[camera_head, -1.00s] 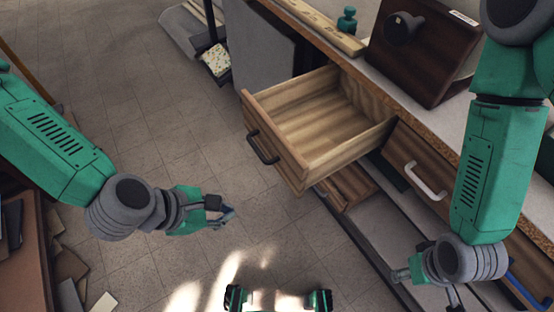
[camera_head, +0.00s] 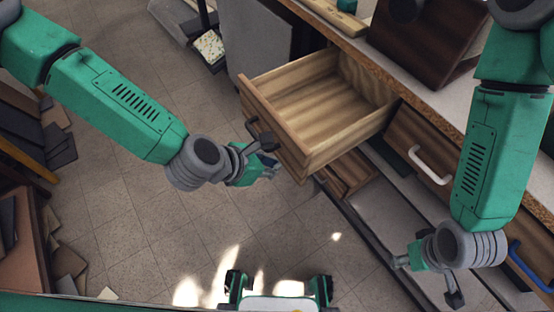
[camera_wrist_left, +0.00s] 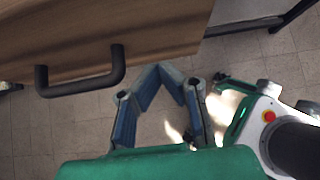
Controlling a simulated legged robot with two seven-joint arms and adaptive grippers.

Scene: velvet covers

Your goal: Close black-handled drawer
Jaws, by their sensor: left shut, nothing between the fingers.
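The black-handled drawer (camera_head: 318,113) is wooden, empty and pulled well out of the counter in the head view. Its front also shows in the left wrist view (camera_wrist_left: 165,35). Its black handle (camera_wrist_left: 82,82) is plain in the left wrist view; in the head view my left gripper and wrist partly cover it. My left gripper (camera_head: 270,168) is shut and empty, close to the drawer front near the handle; contact is not clear. In the left wrist view its blue fingers (camera_wrist_left: 160,78) meet beside the handle. My right gripper (camera_head: 425,275) is low at the right; its fingers are unclear.
A white-handled drawer (camera_head: 428,160) is right of the open drawer, and a blue handle (camera_head: 528,268) lies further right. A dark wooden box (camera_head: 425,40) stands on the counter. A dustpan (camera_head: 212,48) is on the floor beyond. Open floor lies left of the drawer.

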